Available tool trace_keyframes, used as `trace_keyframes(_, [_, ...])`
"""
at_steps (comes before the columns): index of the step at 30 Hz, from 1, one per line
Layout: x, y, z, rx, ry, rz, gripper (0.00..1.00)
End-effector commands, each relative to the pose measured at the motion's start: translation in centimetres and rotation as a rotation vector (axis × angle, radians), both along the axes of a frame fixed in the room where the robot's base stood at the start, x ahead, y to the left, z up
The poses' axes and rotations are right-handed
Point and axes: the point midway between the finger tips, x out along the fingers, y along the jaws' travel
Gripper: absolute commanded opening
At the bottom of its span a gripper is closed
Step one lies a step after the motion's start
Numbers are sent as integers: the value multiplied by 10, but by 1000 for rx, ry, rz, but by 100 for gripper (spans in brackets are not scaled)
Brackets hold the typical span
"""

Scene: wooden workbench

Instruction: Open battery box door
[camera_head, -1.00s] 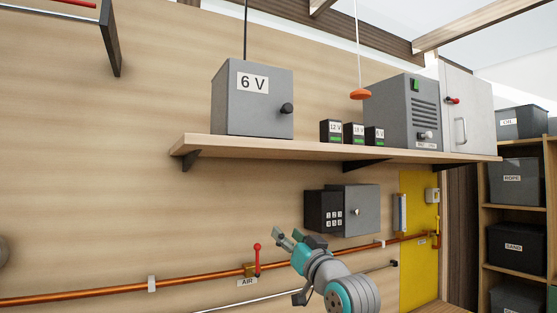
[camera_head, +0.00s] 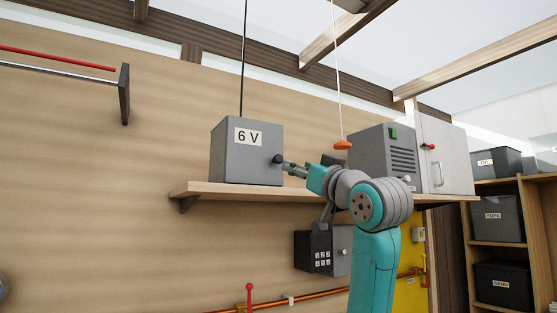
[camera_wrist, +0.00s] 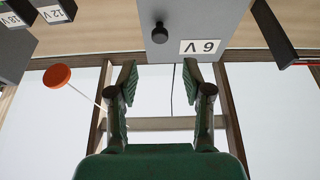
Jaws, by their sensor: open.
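The battery box (camera_head: 240,160) is a grey box labelled 6 V on the wall shelf. Its front door looks shut, with a round black knob (camera_head: 277,159) at its right side. In the wrist view the view is upside down: the grey door (camera_wrist: 184,15) carries the knob (camera_wrist: 160,32) and the 6 V label. My gripper (camera_head: 291,168) is just right of the knob in the head view. In the wrist view my gripper (camera_wrist: 160,76) is open and empty, its fingers spread either side of the knob's line, with the knob showing beyond the tips. Contact cannot be told.
The shelf (camera_head: 215,190) runs under the box. An orange pull handle (camera_head: 343,145) hangs on a cord right of my gripper; it also shows in the wrist view (camera_wrist: 57,77). A grey vented unit (camera_head: 383,158) stands farther right.

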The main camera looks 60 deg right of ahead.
Motion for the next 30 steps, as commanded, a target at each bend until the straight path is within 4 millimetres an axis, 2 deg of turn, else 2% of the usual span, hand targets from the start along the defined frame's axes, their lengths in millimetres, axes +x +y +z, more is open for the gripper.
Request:
trace_keyframes(9, [44, -26, 21, 2, 1, 3, 50])
trace_keyframes(15, [65, -39, 31, 1, 1, 1, 50])
trace_keyframes(21, [75, -45, 36, 0, 0, 1, 50])
trace_keyframes(29, [76, -46, 36, 0, 0, 1, 50])
trace_keyframes(30, [76, -46, 36, 0, 0, 1, 47])
